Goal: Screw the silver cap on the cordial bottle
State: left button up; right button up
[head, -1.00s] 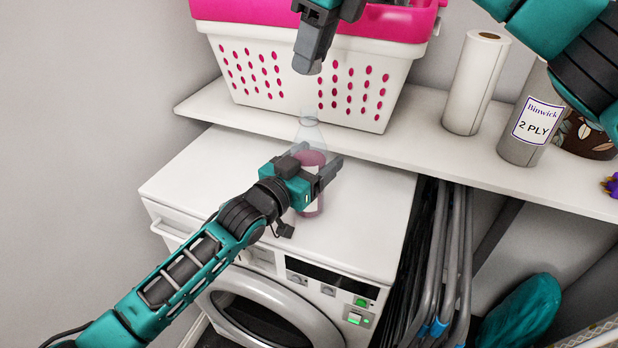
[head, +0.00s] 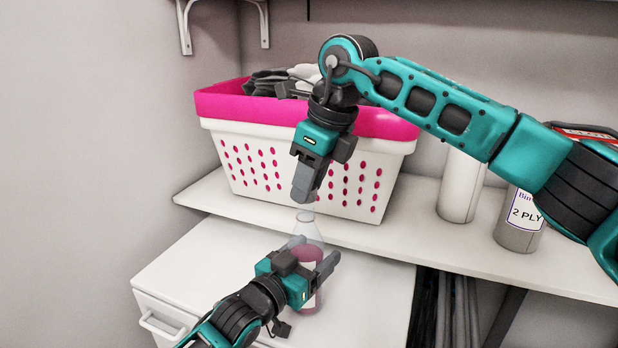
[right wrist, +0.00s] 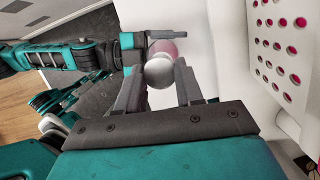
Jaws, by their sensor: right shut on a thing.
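The cordial bottle (head: 308,256), clear with pinkish-red contents, stands upright on the white dryer top. In the right wrist view, the round silver cap (right wrist: 158,73) sits between my right fingertips, in line with the bottle below.
A white and pink laundry basket (head: 240,165) with grey clothes stands on the shelf (head: 400,243) just behind my right gripper. The dryer top (head: 220,250) is clear left of the bottle.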

jog(key=shift+f, duration=0.85)
jog(key=shift+f, duration=0.55)
